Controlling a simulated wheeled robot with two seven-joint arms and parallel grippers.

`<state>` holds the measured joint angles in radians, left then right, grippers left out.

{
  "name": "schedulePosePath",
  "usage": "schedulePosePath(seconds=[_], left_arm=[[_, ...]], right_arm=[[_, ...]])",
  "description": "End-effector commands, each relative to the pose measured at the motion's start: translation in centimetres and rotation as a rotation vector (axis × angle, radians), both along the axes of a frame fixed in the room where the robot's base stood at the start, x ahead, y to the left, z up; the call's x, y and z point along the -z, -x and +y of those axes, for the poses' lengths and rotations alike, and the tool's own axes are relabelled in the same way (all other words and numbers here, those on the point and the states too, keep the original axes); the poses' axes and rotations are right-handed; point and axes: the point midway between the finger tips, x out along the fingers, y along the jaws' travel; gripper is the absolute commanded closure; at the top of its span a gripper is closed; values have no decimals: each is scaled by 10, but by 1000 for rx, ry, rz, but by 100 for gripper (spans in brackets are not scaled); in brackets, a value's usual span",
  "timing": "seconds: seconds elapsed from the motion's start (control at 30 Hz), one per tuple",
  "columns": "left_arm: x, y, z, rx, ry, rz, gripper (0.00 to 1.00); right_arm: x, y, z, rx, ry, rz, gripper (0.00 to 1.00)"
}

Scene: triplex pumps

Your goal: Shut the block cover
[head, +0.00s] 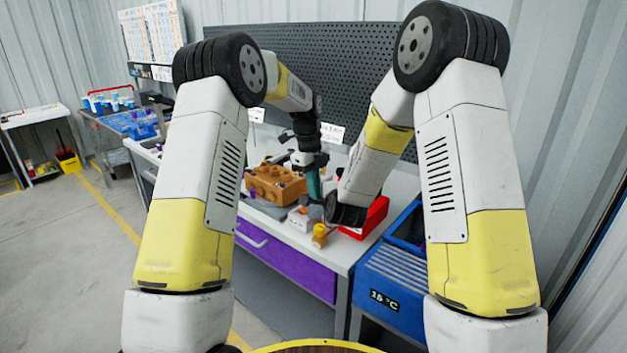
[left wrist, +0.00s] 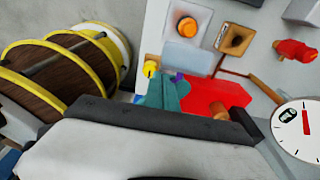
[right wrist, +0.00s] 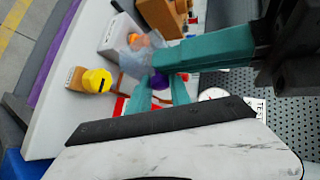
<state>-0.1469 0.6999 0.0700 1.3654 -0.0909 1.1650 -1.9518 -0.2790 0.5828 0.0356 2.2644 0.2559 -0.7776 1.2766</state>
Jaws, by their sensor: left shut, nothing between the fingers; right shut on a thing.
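An orange-brown block (head: 277,185) with round holes on top stands on the bench, left of my left gripper. My left gripper (head: 314,186) points down with teal fingers closed and empty. Its fingers also show in the right wrist view (right wrist: 205,52), reaching in from the right beside a clear, cover-like piece (right wrist: 134,62). My right gripper (right wrist: 152,88) is closed on a small purple piece (right wrist: 158,81), close to this clear piece; I cannot tell whether the two are joined. My right wrist hides its fingers in the head view.
A white box (head: 302,219) with an orange knob and a yellow-topped piece (head: 320,232) stand near the bench's front edge. A red tray (head: 375,216) lies to the right. A dial gauge (left wrist: 300,130) and a red fitting (left wrist: 295,50) are close by. A pegboard (head: 345,60) stands behind.

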Motion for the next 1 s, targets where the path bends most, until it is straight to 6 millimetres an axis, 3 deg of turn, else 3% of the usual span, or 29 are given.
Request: schedulePosePath(seconds=[0.43,0.87,0.9,1.0], left_arm=[[6,1,-1,-1,0,0,100],[10,-10,17,-8,-7,-6,100],[10,-10,17,-9,-8,-7,100],[11,-10,17,-8,-7,-4,100]], right_arm=[[1,0,-2,4,1,1,100],[1,0,-3,7,1,2,100],[1,0,-4,8,1,3,68],[1,0,-3,7,1,4,54]])
